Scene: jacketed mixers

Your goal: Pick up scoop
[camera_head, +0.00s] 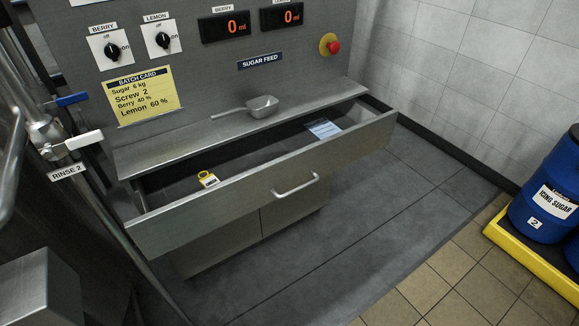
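A metal scoop (262,104) lies on the narrow steel shelf (175,149) above the open drawer. Its bowl is to the right and its handle points left, toward the batch card. Nothing touches it from above. Neither of my grippers shows in the head view.
The drawer (262,194) is pulled out below the shelf, holding a yellow tag (208,179) and a blue-white packet (324,129). A red button (330,44) and knobs are on the panel. Pipes with valve handles stand left. Blue drums (548,190) stand right. The floor between is clear.

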